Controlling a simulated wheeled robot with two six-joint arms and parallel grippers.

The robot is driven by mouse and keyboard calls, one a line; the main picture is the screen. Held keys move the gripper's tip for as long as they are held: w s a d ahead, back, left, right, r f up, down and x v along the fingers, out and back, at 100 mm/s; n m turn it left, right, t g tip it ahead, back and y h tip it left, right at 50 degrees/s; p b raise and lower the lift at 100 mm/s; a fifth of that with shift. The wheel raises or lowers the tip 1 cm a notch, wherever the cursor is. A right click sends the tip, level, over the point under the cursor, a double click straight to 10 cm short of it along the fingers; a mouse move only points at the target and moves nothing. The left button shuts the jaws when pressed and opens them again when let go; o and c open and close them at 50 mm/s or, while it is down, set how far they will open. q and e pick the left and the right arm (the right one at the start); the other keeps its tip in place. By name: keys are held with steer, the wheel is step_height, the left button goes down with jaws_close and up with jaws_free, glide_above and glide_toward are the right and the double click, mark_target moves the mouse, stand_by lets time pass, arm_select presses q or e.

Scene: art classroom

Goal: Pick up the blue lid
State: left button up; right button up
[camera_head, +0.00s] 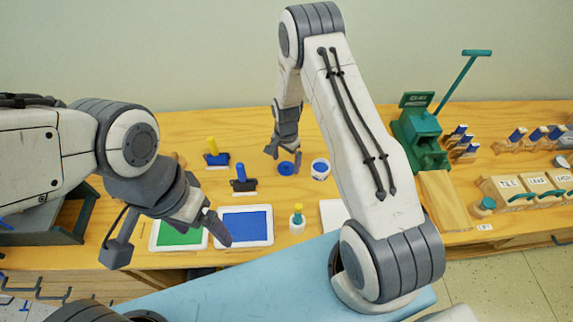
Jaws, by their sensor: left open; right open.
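The blue lid (286,169) lies flat on the wooden table, left of a white jar with blue inside (320,169). My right gripper (285,159) is open and points down at the lid, with its fingers at or just above it. I cannot tell whether they touch the lid, and they hide part of it. My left gripper (176,243) is open and empty, in front of the green and blue trays at the near left.
A blue tray (243,239) and a green tray (165,236) lie at the front. Blue-handled (240,184) and yellow-handled (212,146) tools stand behind them. A small bottle (297,222) stands near the front. A green press (421,140) and several stamps are on the right.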

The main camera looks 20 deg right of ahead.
steer(key=shift+f, duration=0.8)
steer(key=shift+c, duration=0.3)
steer(key=c, duration=1.2)
steer(key=shift+r, duration=0.1)
